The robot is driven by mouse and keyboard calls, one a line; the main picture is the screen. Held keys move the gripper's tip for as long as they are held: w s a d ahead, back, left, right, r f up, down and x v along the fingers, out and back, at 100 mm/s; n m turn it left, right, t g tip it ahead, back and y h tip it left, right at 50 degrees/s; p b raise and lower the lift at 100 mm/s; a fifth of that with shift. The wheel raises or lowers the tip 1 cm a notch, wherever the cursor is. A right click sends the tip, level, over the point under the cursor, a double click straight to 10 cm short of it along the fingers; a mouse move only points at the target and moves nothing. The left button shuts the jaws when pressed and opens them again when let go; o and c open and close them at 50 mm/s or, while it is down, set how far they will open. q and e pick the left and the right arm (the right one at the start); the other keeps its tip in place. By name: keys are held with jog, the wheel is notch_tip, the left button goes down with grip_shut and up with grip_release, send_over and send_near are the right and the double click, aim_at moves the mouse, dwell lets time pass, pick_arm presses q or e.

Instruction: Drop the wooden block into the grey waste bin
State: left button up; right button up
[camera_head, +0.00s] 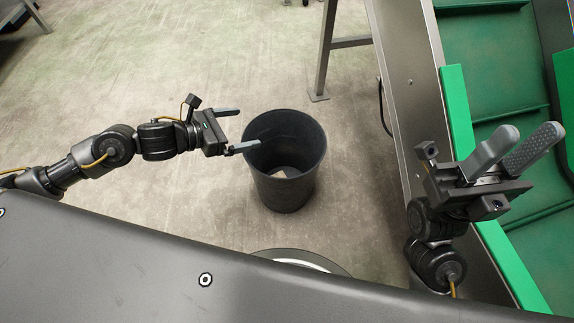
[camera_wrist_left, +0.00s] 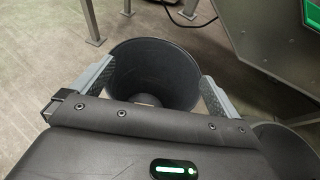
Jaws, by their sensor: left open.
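The grey waste bin (camera_head: 287,190) stands upright on the floor, its open top facing up. A small pale shape (camera_head: 285,172) shows at the bottom inside it; I cannot tell for sure whether it is the wooden block. The left wrist view shows the bin (camera_wrist_left: 155,70) between the fingers, with a pale patch low inside. My left gripper (camera_head: 236,129) is open and empty at the bin's left rim. My right gripper (camera_head: 530,132) is open and empty, over the green conveyor at the right. No wooden block shows elsewhere.
A green conveyor (camera_head: 490,60) with a metal side wall (camera_head: 405,80) stands to the right of the bin. A metal leg (camera_head: 324,60) stands on the floor behind the bin. The floor left of the bin is clear.

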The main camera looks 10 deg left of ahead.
pick_arm(q)
jog(key=shift+v, duration=0.9)
